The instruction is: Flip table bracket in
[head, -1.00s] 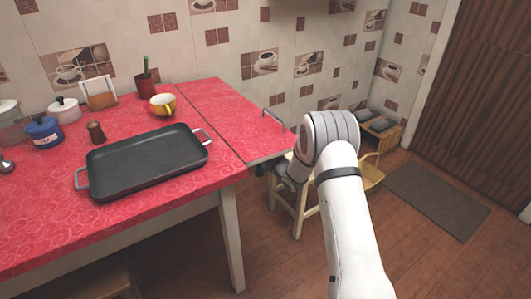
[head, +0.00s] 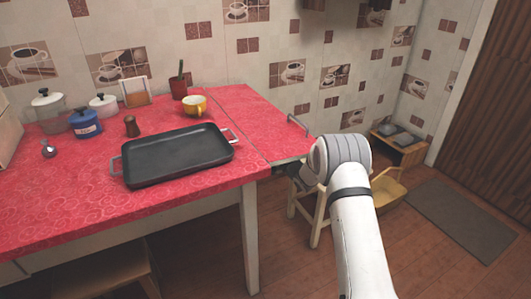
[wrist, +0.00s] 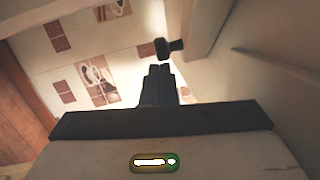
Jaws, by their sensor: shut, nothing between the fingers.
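The red-topped table has a leaf (head: 250,112) at its right end, lying level with the main top (head: 70,195). A metal handle (head: 297,125) stands at the leaf's far right edge. My gripper (head: 300,180) is low beside the leaf's near right corner, partly hidden by my arm. In the wrist view its fingers (wrist: 158,70) are together and empty. A dark knob (wrist: 168,47) is just beyond the fingertips, close to a pale board (wrist: 205,25); I cannot tell whether they touch. It may belong to the bracket, which I cannot make out clearly in the head view.
A pale stool (head: 318,225) stands below the leaf, close to my arm.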

